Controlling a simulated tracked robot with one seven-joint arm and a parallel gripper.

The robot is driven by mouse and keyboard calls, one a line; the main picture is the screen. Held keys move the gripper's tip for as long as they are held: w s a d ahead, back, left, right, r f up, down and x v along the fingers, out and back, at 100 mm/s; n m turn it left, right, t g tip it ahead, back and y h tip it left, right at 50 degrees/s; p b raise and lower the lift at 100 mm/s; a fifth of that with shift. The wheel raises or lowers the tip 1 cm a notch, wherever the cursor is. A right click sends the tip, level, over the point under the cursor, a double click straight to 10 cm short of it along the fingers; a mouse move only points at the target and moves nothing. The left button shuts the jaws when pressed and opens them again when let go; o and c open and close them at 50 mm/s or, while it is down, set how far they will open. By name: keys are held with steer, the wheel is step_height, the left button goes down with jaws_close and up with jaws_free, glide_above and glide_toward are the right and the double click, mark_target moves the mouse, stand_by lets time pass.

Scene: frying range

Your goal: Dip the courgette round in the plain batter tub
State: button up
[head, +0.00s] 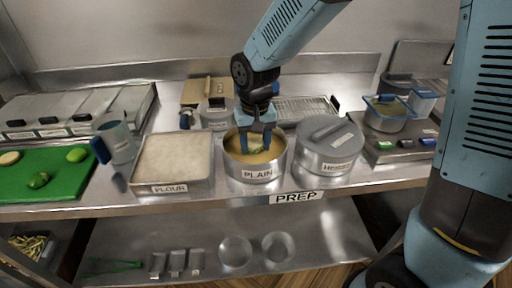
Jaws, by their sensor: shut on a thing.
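The plain batter tub (257,174), a round metal tub labelled PLAIN, stands at the middle of the steel counter with yellow-tan batter in it. My gripper (255,147) reaches down into the tub from above. Its blue fingers are shut on the courgette round (256,150), of which only a little green shows between the fingertips at the batter surface. How deep the round sits in the batter is hard to tell.
A flour tray (172,163) stands close left of the tub, a lidded tub (328,150) close right. A blue-handled jug (116,140) and a green board (45,183) with vegetables lie further left. A wire rack (305,108) is behind. A fryer basket (388,110) is at right.

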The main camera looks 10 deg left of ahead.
steer(key=shift+r, duration=3.6)
steer(key=shift+r, duration=0.1)
steer(key=shift+r, duration=1.4)
